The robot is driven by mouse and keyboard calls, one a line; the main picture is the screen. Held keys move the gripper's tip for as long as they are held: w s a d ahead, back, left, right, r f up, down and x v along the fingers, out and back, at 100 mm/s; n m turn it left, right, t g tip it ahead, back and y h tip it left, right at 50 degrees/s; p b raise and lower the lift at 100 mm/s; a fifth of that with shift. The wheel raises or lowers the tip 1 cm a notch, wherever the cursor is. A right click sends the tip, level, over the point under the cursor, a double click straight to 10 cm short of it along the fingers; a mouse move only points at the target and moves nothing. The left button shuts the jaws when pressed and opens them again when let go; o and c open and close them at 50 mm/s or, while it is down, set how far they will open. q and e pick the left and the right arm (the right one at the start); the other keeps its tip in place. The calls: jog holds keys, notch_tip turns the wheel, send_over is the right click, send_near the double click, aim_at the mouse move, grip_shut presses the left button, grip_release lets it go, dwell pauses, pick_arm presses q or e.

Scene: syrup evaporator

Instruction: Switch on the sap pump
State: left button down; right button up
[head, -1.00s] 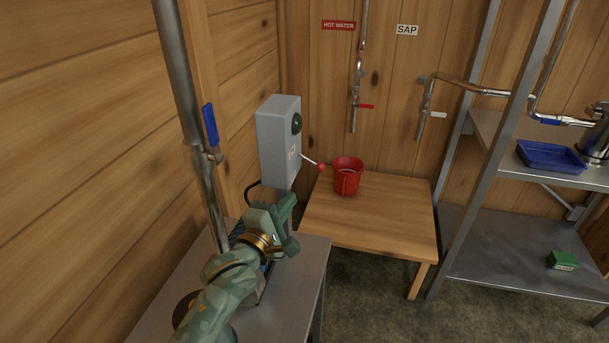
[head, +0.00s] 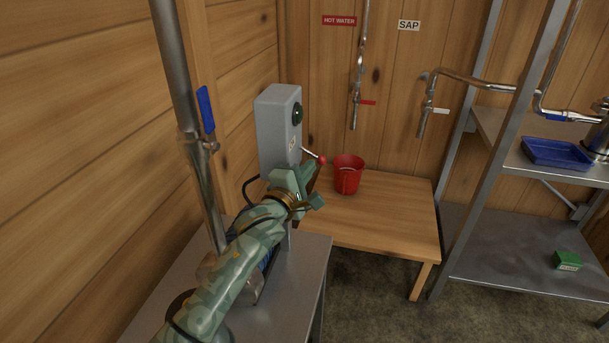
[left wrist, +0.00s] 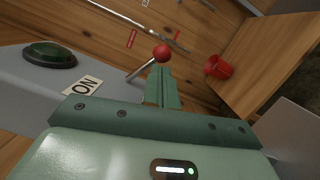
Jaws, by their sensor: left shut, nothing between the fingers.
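A grey switch box (head: 272,130) stands by the left wall, with a dark green round lamp or button (head: 297,113) on its face. A thin lever with a red knob (head: 322,160) sticks out from it, sloping down to the right. In the left wrist view, an ON label (left wrist: 81,87) shows beside the lever, and the red knob (left wrist: 162,53) appears just beyond my fingertips. My left gripper (head: 314,170) is shut and empty, close below the knob; I cannot tell whether it touches. It also shows in the left wrist view (left wrist: 161,72). My right gripper is out of view.
A red bucket (head: 348,176) stands on a wooden table (head: 385,220) right of the lever. A steel table (head: 300,285) lies under my left arm, which partly hides something blue there. A pipe with a blue handle (head: 206,110) rises at left. Metal shelves (head: 500,245) stand right.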

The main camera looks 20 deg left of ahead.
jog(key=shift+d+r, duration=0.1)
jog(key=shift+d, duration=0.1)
pick_arm(q)
jog(key=shift+d+r+n+p, duration=0.1)
jog(key=shift+r+n+p, duration=0.1)
jog(key=shift+n+p, duration=0.3)
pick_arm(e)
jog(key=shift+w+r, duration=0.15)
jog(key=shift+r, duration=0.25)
